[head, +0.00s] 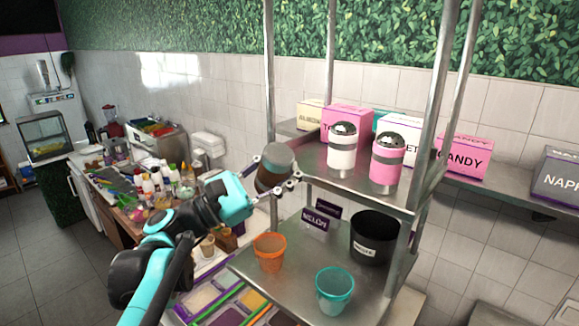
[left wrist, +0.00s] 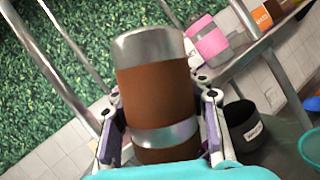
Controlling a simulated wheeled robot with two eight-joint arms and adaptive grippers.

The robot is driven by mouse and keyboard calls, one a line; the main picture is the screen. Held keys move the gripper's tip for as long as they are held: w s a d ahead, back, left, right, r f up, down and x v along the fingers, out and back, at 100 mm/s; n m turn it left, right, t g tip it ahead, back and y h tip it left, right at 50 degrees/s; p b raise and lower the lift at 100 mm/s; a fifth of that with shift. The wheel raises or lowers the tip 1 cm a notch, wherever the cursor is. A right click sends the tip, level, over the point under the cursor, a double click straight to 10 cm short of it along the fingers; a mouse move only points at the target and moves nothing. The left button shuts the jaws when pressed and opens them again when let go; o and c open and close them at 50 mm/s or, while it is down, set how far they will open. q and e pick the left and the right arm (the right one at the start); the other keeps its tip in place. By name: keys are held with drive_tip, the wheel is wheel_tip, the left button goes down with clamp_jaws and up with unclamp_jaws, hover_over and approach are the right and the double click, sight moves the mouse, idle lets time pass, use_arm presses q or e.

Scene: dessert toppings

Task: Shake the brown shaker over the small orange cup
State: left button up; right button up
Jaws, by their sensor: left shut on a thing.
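My left gripper (head: 279,185) is shut on the brown shaker (head: 274,170). The shaker has a brown body with metal bands and is tilted in the head view. It fills the middle of the left wrist view (left wrist: 158,95), with a finger on each side of it. The small orange cup (head: 269,253) stands upright on the lower metal shelf, below the shaker in the head view. The shaker is apart from the cup. The cup does not show in the left wrist view. My right gripper is not in view.
A teal cup (head: 334,291) and a black bin (head: 374,238) stand on the lower shelf (head: 300,262). A white shaker (head: 342,150) and a pink shaker (head: 386,162) stand on the upper shelf. Metal posts (head: 270,90) rise at the shelf corners, one close to the held shaker.

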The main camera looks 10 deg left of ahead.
use_arm(q)
drive_tip(key=shift+f+b, duration=2.5)
drive_tip(key=shift+f, duration=0.8)
drive_tip(key=shift+c, duration=0.2)
drive_tip(key=shift+r, duration=0.1)
wheel_tip(320, 180, up, 7)
drive_tip(key=p, duration=0.5)
drive_tip(key=shift+d+r+p, duration=0.15)
drive_tip(key=shift+p, duration=0.2)
wheel_tip(320, 180, down, 8)
drive_tip(key=b, duration=0.5)
drive_tip(key=shift+b, duration=0.35)
drive_tip(key=shift+r, duration=0.15)
